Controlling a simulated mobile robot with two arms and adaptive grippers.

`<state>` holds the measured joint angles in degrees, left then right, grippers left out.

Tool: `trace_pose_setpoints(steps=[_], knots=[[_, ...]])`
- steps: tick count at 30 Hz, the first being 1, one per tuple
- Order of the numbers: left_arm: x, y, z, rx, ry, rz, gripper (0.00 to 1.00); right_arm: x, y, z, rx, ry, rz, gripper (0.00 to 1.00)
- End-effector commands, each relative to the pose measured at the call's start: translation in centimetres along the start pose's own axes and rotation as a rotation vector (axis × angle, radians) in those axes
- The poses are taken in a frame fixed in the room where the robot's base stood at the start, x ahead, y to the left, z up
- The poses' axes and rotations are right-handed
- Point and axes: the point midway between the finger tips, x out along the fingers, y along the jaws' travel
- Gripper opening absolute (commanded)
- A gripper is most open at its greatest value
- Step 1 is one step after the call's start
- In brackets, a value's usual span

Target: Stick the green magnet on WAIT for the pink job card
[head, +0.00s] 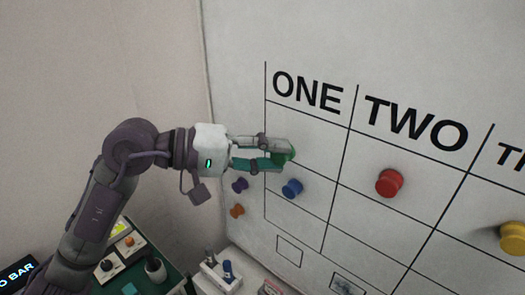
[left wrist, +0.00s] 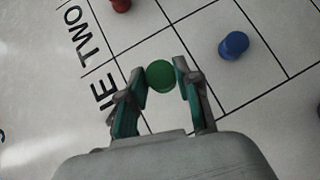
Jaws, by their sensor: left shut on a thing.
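The green magnet (head: 290,153) is between the fingertips of my left gripper (head: 281,154), which is shut on it. It shows as a round green disc in the left wrist view (left wrist: 161,76), with a finger of the left gripper (left wrist: 162,80) on each side. The magnet is in front of the top cell under ONE on the whiteboard (head: 235,75). I cannot tell whether it touches the board. I can make out no WAIT lettering and no pink job card. My right gripper is not in view.
A blue magnet (head: 292,188) sits just below the gripper, also in the left wrist view (left wrist: 234,45). Purple (head: 240,185) and orange (head: 237,211) magnets are left of the grid. A red magnet (head: 389,183) is under TWO, a yellow one (head: 513,238) farther right.

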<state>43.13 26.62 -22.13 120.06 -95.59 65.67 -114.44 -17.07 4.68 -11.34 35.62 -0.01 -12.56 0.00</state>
Motion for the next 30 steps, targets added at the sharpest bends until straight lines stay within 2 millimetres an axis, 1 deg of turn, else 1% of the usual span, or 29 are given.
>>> trace_pose_setpoints(steps=[1,6,7,9,18,30], knots=[[0.3,0.3,-0.3,-0.004,-0.002,0.001,0.00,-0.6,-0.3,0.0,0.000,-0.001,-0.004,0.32],[1.2,0.3,-1.0,-0.002,-0.001,0.001,0.00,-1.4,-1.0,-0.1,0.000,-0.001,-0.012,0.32],[1.4,0.0,-1.1,0.000,0.000,0.001,0.00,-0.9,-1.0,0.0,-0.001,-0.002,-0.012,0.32],[1.8,0.0,-1.5,0.001,0.000,0.002,0.00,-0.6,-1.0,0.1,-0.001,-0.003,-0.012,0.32],[2.9,0.2,-2.5,0.001,0.000,0.002,0.00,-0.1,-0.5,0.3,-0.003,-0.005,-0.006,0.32],[3.2,0.3,-2.8,0.001,0.001,0.002,0.00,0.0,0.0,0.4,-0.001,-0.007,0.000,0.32]])
